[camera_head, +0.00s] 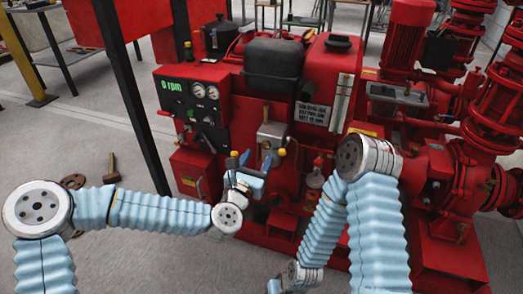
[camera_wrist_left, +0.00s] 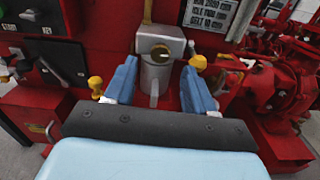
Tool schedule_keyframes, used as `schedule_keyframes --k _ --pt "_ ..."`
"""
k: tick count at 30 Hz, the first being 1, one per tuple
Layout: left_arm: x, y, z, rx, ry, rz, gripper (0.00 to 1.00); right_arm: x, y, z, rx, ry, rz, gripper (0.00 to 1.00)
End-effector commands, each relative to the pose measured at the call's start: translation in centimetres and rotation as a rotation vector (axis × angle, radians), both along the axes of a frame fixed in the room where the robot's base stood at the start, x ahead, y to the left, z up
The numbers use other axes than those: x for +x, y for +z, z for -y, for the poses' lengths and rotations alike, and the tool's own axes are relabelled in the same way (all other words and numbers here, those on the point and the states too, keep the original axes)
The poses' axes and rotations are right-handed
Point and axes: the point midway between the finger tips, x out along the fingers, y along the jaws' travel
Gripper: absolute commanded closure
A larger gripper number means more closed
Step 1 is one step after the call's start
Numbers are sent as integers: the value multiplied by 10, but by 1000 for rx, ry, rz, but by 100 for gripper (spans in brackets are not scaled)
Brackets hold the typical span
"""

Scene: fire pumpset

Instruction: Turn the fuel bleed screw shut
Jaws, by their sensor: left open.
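A grey metal filter housing (camera_head: 271,134) stands on the front of the red pumpset, with a round brass-coloured screw (camera_wrist_left: 160,52) with a pale mark on its face. I take this for the fuel bleed screw, though its identity is not labelled. My left gripper (camera_head: 256,160) is in front of the housing. In the left wrist view its two blue fingers (camera_wrist_left: 158,72) are open, one on each side of the housing below the screw, with nothing held. Contact cannot be told. My right arm bends down at the right, its gripper out of frame.
Yellow knobs stand left (camera_wrist_left: 95,84) and right (camera_wrist_left: 197,63) of the fingers, very close to them. A gauge panel (camera_head: 196,100) reading 0 rpm is to the left. A black tank (camera_head: 273,62) sits above. A dark post (camera_head: 130,90) stands left of the pumpset.

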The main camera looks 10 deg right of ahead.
Motion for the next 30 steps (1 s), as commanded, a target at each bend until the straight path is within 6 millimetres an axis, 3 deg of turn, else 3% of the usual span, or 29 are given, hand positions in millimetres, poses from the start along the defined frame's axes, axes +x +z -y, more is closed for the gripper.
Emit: schedule_keyframes --k 7,18,29,30 --pt "30 0 20 0 1 0 45 -1 4 -1 2 3 -1 100" --pt "36 -1 24 2 -1 0 45 -1 4 -2 2 3 -1 100" --pt "35 0 24 2 0 0 99 -1 4 -2 2 3 -1 100" --pt "35 0 24 2 0 0 100 -1 4 -2 2 3 -1 100"
